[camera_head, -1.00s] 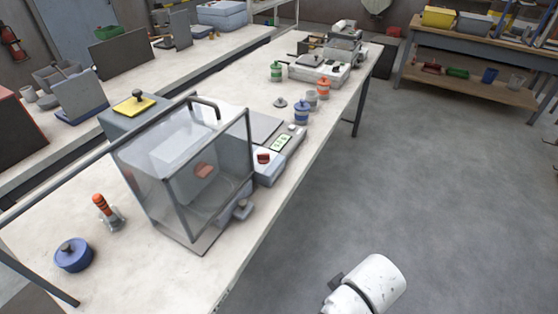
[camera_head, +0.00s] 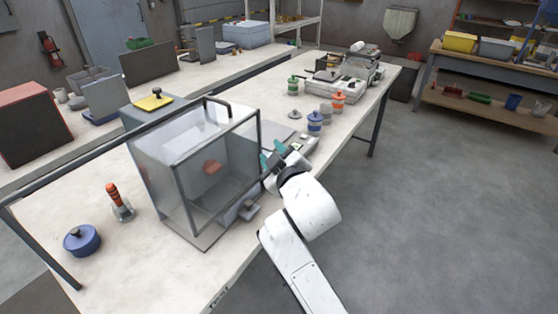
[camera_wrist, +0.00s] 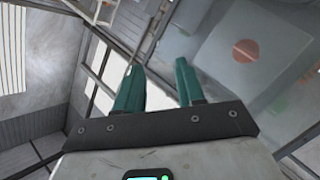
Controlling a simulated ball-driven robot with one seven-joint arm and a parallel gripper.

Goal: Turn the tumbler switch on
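The clear-walled bagger enclosure (camera_head: 190,165) stands on the near bench, with a red part (camera_head: 212,167) inside. The red part also shows as a round shape in the wrist view (camera_wrist: 246,50). A grey control unit (camera_head: 303,139) sits right of the enclosure, partly covered by my arm. The red control seen on this unit earlier is now hidden behind my gripper; I cannot make out a tumbler switch for certain. My gripper (camera_head: 273,153) is beside the enclosure's right side, over the unit. In the wrist view its teal fingers (camera_wrist: 158,66) are apart with nothing between them.
A grey knobbed piece (camera_head: 249,210) is at the enclosure's front right foot. Blue (camera_head: 315,122), orange (camera_head: 338,100) and green (camera_head: 293,86) jars stand farther back. The floor at right is clear.

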